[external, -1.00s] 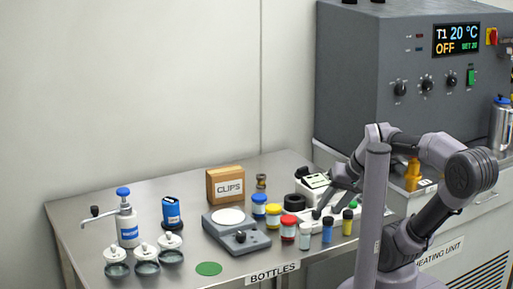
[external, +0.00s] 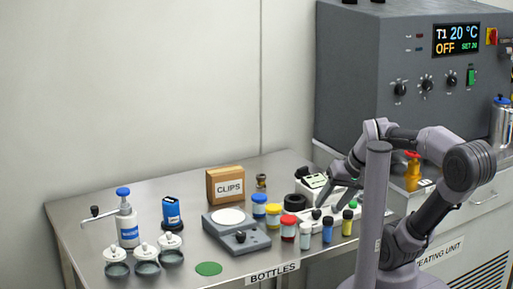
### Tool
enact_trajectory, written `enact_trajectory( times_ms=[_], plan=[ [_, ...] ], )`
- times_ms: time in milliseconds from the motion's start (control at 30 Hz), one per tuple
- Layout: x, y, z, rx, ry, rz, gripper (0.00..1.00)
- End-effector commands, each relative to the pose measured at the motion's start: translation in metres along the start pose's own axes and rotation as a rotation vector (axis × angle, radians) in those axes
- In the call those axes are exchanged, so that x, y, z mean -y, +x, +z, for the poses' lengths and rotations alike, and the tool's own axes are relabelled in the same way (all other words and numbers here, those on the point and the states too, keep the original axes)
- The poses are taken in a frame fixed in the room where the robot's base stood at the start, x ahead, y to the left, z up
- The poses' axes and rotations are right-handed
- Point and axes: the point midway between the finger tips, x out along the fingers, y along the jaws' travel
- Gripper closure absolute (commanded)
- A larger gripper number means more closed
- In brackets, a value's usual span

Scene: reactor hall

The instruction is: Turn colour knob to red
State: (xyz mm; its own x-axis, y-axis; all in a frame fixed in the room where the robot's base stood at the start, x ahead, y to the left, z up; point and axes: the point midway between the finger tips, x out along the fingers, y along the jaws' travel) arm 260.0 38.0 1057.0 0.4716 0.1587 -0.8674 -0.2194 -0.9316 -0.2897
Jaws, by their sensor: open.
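A low white panel (external: 325,211) with small dark knobs lies on the bench behind the front row of bottles. One dark knob (external: 316,214) shows at its left and another (external: 337,209) to the right of it. I cannot read colour marks there, so I cannot tell which is the colour knob. My gripper (external: 342,193) is open and empty, with its dark fingers spread just above the right part of the panel. My column hides part of the panel's right end.
Several bottles with coloured caps (external: 305,229) stand close in front of the panel. The grey heating unit (external: 350,90) rises behind. The bench's back left is clear.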

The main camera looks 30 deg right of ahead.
Motion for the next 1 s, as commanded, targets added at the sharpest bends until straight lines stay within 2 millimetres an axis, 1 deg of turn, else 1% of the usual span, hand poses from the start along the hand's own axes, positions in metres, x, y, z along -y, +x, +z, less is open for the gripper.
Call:
enact_trajectory(
  times_ms=[33, 67, 100, 167, 200, 300, 400, 467, 567, 667, 700, 900, 1000],
  plan=[
    [0.007, -0.016, -0.020, 0.037, -0.110, 0.022, 0.52],
    [0.010, -0.024, -0.034, 0.074, -0.220, 0.037, 0.52],
    [0.014, -0.033, -0.056, 0.132, -0.395, 0.054, 0.52],
    [0.019, -0.042, -0.089, 0.231, -0.677, 0.061, 0.52],
    [0.020, -0.044, -0.108, 0.297, -0.856, 0.052, 0.52],
    [0.018, -0.039, -0.144, 0.445, -1.234, -0.005, 0.52],
    [0.014, -0.029, -0.163, 0.536, -1.466, -0.070, 0.52],
    [0.011, -0.023, -0.167, 0.562, -1.537, -0.094, 0.52],
    [0.005, -0.007, -0.161, 0.574, -1.570, -0.106, 0.52],
    [-0.003, 0.018, -0.149, 0.573, -1.570, -0.106, 0.52],
    [-0.007, 0.029, -0.143, 0.574, -1.568, -0.107, 0.52],
    [-0.024, 0.083, -0.118, 0.572, -1.567, -0.106, 0.52],
    [-0.032, 0.105, -0.108, 0.572, -1.567, -0.106, 0.52]
  ],
)
